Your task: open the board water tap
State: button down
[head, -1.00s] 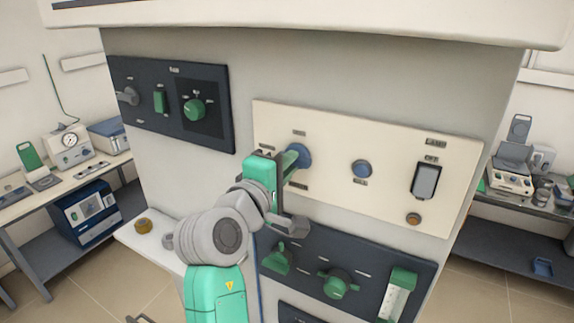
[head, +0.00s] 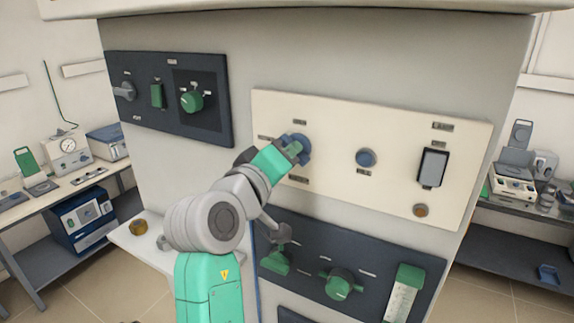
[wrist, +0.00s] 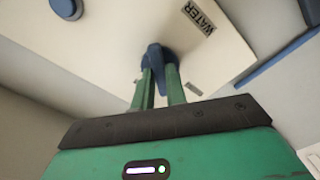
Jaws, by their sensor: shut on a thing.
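The board water tap (head: 304,140) is a blue round fitting with a lever on the left part of the cream panel (head: 390,112). In the wrist view, its blue lever (wrist: 154,57) is between my green fingers, near a label reading WATER (wrist: 198,18). My gripper (head: 291,150) is shut on this lever; it also shows in the wrist view (wrist: 160,72). In the head view, the gripper and wrist partly hide the tap, so the lever's exact angle is hard to tell.
Right of the tap are a blue button (head: 366,158), a dark rocker switch (head: 433,168) and a brown button (head: 420,210). Another dark panel (head: 140,104) is at the upper left.

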jog(key=shift+m+b, duration=2.65)
jog(key=shift+m, duration=2.45)
jog(key=c, duration=1.4)
grip_release()
jog(key=shift+c, duration=0.2)
jog(key=b+v, duration=0.1)
jog(key=v, duration=0.7)
jog(key=shift+b, duration=0.4)
jog(key=shift+d+f, duration=0.1)
jog(key=shift+d, duration=0.05)
